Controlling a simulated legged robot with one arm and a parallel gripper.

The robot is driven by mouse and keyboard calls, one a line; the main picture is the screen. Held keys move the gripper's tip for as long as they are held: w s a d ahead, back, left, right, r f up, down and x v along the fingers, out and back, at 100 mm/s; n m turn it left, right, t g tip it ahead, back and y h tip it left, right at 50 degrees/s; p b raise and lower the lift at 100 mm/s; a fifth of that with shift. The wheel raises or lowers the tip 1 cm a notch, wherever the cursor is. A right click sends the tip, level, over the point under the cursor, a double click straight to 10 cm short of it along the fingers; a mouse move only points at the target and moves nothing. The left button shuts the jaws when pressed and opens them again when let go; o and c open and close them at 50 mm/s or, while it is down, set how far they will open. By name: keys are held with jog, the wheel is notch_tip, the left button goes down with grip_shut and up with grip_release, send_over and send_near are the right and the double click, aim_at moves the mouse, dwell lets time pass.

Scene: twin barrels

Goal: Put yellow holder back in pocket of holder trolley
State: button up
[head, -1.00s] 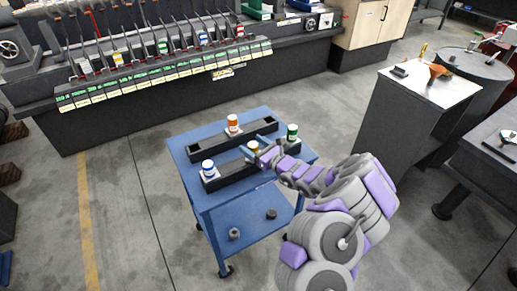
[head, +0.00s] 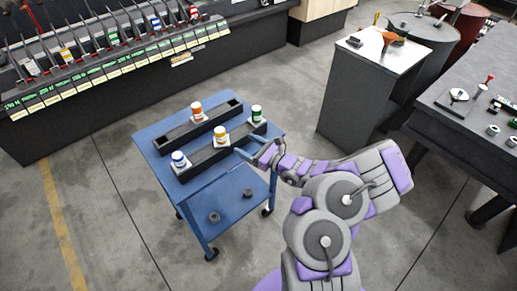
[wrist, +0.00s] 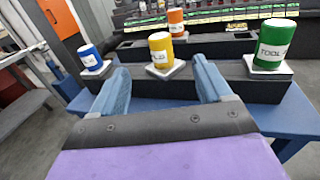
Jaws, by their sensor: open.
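The yellow holder (head: 220,134) stands upright on a white square base in the front black rack of the blue trolley (head: 170,137), between the blue holder (head: 178,158) and the green holder (head: 257,112). In the wrist view the yellow holder (wrist: 161,50) shows ahead, between and beyond the two blue fingers. My gripper (wrist: 160,82) is open and empty, apart from the holder. In the head view my gripper (head: 245,150) is at the trolley's right front side, near the front rack. The pocket under the yellow holder is hidden by its base.
An orange holder (head: 197,111) stands in the rear rack, which has open pockets beside it. A grey cabinet (head: 365,95) and a dark workbench (head: 470,90) stand to the right. A long tool bench (head: 110,90) is behind. Grey floor is clear around the trolley.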

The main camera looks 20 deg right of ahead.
jog(key=shift+p+v, duration=0.45)
jog(key=shift+v, duration=1.8)
jog(key=shift+w, duration=0.1)
jog(key=s+a+r+n+g+y, duration=0.4)
jog(key=a+r+n+g, duration=0.2)
jog(key=a+r+n, duration=0.3)
jog(key=s+a+r+n+g+y, duration=0.3)
jog(key=s+a+r+n+g, duration=0.2)
jog(key=a+r+n, duration=0.45)
jog(key=s+a+n+g+h, duration=0.2)
jog(key=s+a+n+g, duration=0.1)
jog(key=s+a+g, duration=0.4)
jog(key=s+d+n+h, duration=0.3)
jog(key=s+n+h, duration=0.35)
jog(key=s, duration=0.65)
jog(key=s+d+n+t+h, duration=0.1)
jog(key=s+d+h, duration=0.7)
jog(key=d, duration=0.4)
jog(key=shift+s+d+r, duration=0.35)
jog(key=shift+s+r, duration=0.1)
